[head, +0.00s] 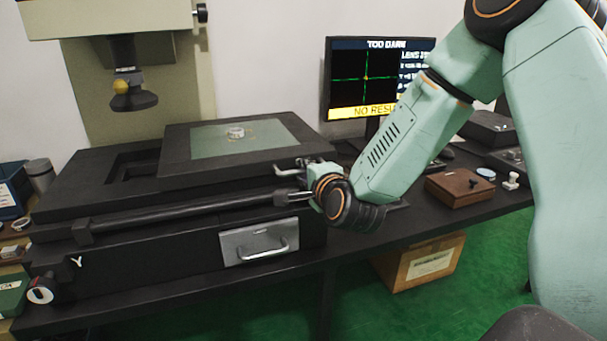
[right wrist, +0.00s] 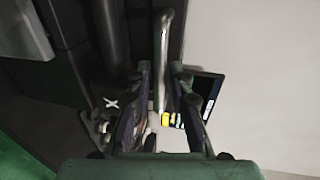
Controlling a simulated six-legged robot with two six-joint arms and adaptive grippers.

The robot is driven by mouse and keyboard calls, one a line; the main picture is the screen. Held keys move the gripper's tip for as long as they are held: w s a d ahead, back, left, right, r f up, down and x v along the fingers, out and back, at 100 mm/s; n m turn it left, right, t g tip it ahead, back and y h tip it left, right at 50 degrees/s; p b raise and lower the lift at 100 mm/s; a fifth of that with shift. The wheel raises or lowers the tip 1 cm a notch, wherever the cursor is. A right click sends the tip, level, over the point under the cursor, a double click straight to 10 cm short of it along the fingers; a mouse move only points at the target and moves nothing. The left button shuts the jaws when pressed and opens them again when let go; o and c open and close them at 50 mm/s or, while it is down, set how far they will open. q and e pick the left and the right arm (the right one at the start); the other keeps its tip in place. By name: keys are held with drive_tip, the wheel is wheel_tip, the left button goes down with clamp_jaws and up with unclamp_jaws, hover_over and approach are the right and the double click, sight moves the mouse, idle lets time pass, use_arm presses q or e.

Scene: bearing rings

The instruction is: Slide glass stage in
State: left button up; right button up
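The glass stage is a black platform (head: 172,172) with a clear glass plate (head: 270,130) set in its top. A small shiny bearing ring (head: 236,132) sits on the glass. A metal bar handle (head: 287,172) is at the stage's front right corner. My right gripper (head: 300,180) is at this handle. In the right wrist view, the bar handle (right wrist: 163,50) runs between the two fingers of my right gripper (right wrist: 161,72), with gaps visible beside it, so the fingers look open around it. My left gripper is not in view.
The measuring machine's lens head (head: 133,100) hangs left of the stage. A drawer front (head: 240,238) is below. A monitor (head: 345,85) reads "TOO DARK". A wooden box (head: 460,188) is on the table at right; a cardboard box (head: 420,265) is on the green floor.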

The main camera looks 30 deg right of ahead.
drive_tip(key=shift+w+d+f, duration=0.1)
drive_tip(key=shift+w+d, duration=0.2)
drive_tip(key=shift+w, duration=0.05)
drive_tip(key=shift+a, duration=0.1)
drive_tip(key=shift+w, duration=0.1)
drive_tip(key=shift+c, duration=0.7)
clamp_jaws()
